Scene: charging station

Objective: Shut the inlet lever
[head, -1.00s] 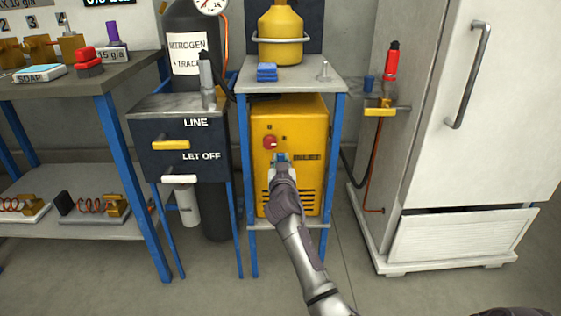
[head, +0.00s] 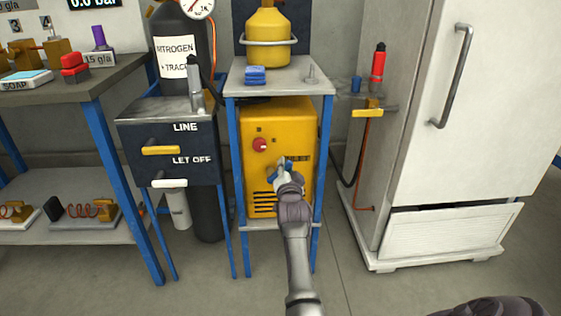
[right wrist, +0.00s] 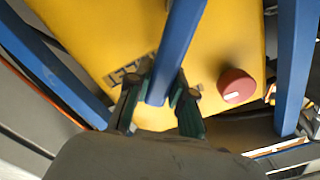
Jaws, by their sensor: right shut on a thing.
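My right gripper (head: 285,166) is in front of the yellow machine (head: 305,125), just below and right of its red knob (head: 260,145). In the right wrist view, its dark fingers (right wrist: 162,100) are closed around the end of a blue bar-like lever (right wrist: 178,45). Only a small bit of this blue lever (head: 273,173) shows in the head view; the hand hides the rest. I cannot read any label naming it as the inlet lever. The red knob also shows in the right wrist view (right wrist: 236,86). My left gripper is not in view.
Blue stand legs (head: 322,190) flank the yellow machine. At left is a dark panel with a yellow LINE handle (head: 161,150) and a white LET OFF handle (head: 169,183). A white fridge (head: 455,110) stands at right, with a yellow-handled valve (head: 367,113) beside it.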

